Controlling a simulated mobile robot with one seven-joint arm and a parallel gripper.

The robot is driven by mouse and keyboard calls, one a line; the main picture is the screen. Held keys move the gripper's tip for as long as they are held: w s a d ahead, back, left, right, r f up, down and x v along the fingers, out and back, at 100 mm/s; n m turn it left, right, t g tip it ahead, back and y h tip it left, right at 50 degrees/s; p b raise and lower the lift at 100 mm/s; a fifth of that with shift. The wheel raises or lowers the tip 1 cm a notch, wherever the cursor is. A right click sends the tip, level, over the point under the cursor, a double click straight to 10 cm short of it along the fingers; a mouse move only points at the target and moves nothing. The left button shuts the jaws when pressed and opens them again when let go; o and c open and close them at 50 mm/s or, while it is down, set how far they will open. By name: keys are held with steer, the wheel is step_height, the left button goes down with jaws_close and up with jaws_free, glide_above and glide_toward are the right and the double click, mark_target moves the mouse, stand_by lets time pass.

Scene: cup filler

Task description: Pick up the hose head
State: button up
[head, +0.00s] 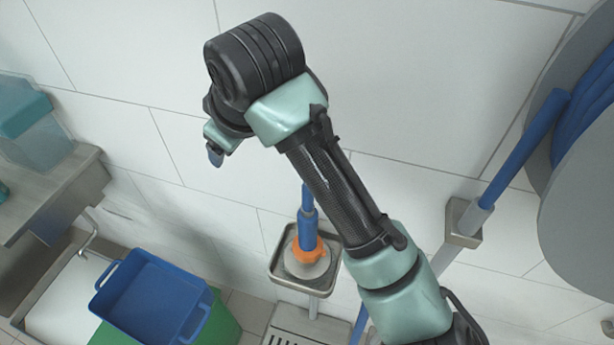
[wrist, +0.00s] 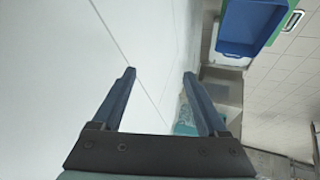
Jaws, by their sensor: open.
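The hose head appears to be the blue handle (head: 308,232) with an orange collar, standing upright in a square metal holder (head: 274,279) low in the middle of the head view. My arm partly covers the holder's right side. My gripper (head: 215,156) is up and to the left of the hose head, clear of it, in front of the tiled wall. In the wrist view my gripper (wrist: 159,73) has its two blue fingers wide apart with nothing between them. The hose head does not show in the wrist view.
A metal counter (head: 60,190) with a clear teal-topped container (head: 35,125) is at left. A large grey reel (head: 580,190) with blue hose is at right. The wall is close behind my arm.

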mark_target(307, 217)
steer(key=s+d+g+h+p, duration=0.1)
steer(key=s+d+g, duration=0.1)
steer(key=d, duration=0.1)
steer(key=s+d+f+g+h+p, duration=0.1)
steer(key=s+d+g+p, duration=0.1)
steer(key=d, duration=0.1)
steer(key=s+d+f+g+h+p, duration=0.1)
steer(key=s+d, duration=0.1)
steer(key=d, duration=0.2)
steer(key=shift+s+d+g+h+p, duration=0.1)
steer(key=shift+g+h+p, duration=0.2)
steer(key=shift+g, duration=0.1)
steer(key=f, duration=0.2)
steer(key=f+b, duration=0.1)
steer(key=f, duration=0.3)
steer(key=shift+s+d+f, duration=0.25)
steer(key=shift+d+f, duration=0.05)
steer(key=shift+f, duration=0.1)
steer(key=shift+w+f, duration=0.2)
steer(key=shift+f, duration=1.45)
steer(key=shift+w+f, duration=0.15)
steer(key=shift+f, duration=1.45)
jaws_close()
